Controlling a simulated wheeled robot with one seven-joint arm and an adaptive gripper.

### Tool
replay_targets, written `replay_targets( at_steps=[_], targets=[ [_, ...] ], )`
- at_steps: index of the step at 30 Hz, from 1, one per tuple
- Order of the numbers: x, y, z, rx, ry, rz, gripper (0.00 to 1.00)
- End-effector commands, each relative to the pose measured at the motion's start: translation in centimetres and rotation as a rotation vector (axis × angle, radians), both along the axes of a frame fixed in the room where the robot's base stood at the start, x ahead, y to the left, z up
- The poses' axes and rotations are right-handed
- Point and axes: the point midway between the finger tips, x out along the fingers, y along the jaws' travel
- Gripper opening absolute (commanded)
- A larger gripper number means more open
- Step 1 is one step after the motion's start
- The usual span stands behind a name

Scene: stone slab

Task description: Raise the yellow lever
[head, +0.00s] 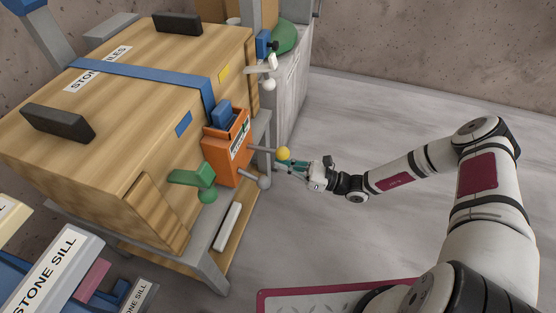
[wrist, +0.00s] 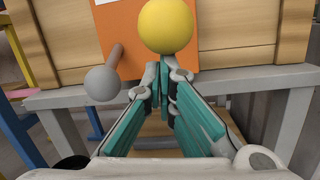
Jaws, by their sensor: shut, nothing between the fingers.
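The yellow lever knob (head: 283,153) is a round ball at the end of a grey rod that comes out of an orange box (head: 228,167) on the wooden crate. My gripper (head: 288,164) is shut and empty, with teal finger pads, just beneath the knob. In the wrist view the yellow knob (wrist: 166,24) is straight ahead, above the closed fingertips (wrist: 165,70). I cannot tell whether the fingers touch the knob. The lever's rod is hidden behind the knob in the wrist view.
A grey ball-ended lever (head: 264,181) sits just left of my gripper; it also shows in the wrist view (wrist: 102,83). A green handle (head: 195,181) and a white-tipped lever (head: 269,65) stick out from the wooden crate (head: 130,110). The floor (head: 370,125) to the right is clear.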

Motion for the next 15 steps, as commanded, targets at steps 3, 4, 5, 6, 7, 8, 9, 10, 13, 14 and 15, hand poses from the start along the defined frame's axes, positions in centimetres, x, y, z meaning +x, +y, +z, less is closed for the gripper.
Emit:
replay_targets(
  at_steps=[3,4,5,6,7,8,9,10,13,14,15],
  targets=[
    [-0.2,-0.2,1.8,-0.072,0.023,0.002,0.00],
    [-0.3,-0.2,2.0,-0.091,0.031,0.002,0.00],
    [-0.3,-0.3,2.2,-0.108,0.039,0.003,0.00],
    [-0.3,-0.3,2.5,-0.133,0.047,0.003,0.00],
    [-0.3,-0.4,2.7,-0.152,0.053,0.003,0.00],
    [-0.3,-0.4,2.9,-0.170,0.061,0.003,0.00],
    [-0.4,-0.4,3.2,-0.193,0.069,0.002,0.00],
    [-0.4,-0.4,3.4,-0.212,0.075,0.002,0.00],
    [-0.4,-0.4,4.0,-0.269,0.095,0.002,0.00],
    [-0.3,-0.5,4.2,-0.286,0.101,0.002,0.00],
    [-0.3,-0.5,4.4,-0.306,0.108,0.002,0.00]
  ],
)
